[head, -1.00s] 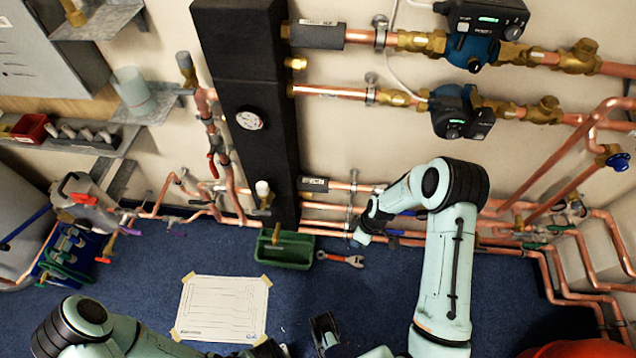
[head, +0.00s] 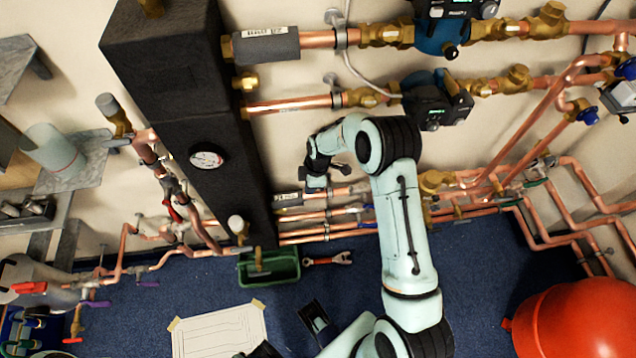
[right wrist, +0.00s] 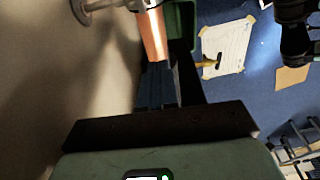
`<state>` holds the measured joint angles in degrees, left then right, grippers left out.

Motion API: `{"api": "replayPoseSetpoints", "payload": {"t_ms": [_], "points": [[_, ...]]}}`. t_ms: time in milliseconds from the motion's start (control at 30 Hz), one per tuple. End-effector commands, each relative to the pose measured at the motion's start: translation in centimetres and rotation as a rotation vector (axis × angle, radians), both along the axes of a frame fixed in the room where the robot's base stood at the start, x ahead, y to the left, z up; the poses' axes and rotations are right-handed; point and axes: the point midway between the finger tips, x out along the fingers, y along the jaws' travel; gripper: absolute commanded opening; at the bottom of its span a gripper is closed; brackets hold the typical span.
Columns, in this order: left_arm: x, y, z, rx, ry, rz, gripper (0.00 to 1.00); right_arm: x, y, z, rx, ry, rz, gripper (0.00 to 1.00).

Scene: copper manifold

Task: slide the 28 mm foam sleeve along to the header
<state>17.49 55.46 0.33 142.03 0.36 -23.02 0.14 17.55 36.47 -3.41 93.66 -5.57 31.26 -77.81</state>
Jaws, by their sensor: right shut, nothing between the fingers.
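A short dark grey foam sleeve (head: 288,200) with a pale label sits around the lower copper pipe in the head view, its left end close against the tall black header (head: 165,95). A thicker labelled grey sleeve (head: 265,45) is around the top pipe, beside a brass fitting at the header. The labels are too small to read. My right gripper (head: 317,181) is shut and empty, just above and right of the lower sleeve. Its dark fingers (right wrist: 176,82) show beside a copper pipe (right wrist: 152,35) in the right wrist view.
Pumps (head: 436,100) and brass valves crowd the upper right. A green tray (head: 270,272) and a red-handled wrench (head: 328,259) lie on the blue floor below the header. A red vessel (head: 578,318) stands lower right. A paper sheet (head: 220,332) lies at bottom.

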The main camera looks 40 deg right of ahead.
Motion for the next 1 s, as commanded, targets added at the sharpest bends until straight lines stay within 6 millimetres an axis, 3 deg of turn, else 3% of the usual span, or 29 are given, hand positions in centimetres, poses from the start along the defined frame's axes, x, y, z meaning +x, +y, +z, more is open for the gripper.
{"api": "replayPoseSetpoints", "payload": {"t_ms": [100,333,500,1000], "points": [[0.0,0.0,0.1,-0.001,0.002,-0.001,0.43,1.5,2.5,0.0,0.001,0.000,0.005,0.00],[-0.1,0.0,0.3,-0.001,0.004,-0.001,0.43,3.6,5.9,0.0,0.000,-0.002,0.003,0.00],[0.1,0.0,-0.4,0.001,-0.004,0.001,0.43,3.4,5.6,-1.6,0.000,0.000,-0.003,0.00],[0.3,0.0,-0.6,0.002,-0.010,0.002,0.43,2.7,5.0,-2.1,0.000,0.012,-0.003,0.00]]}}
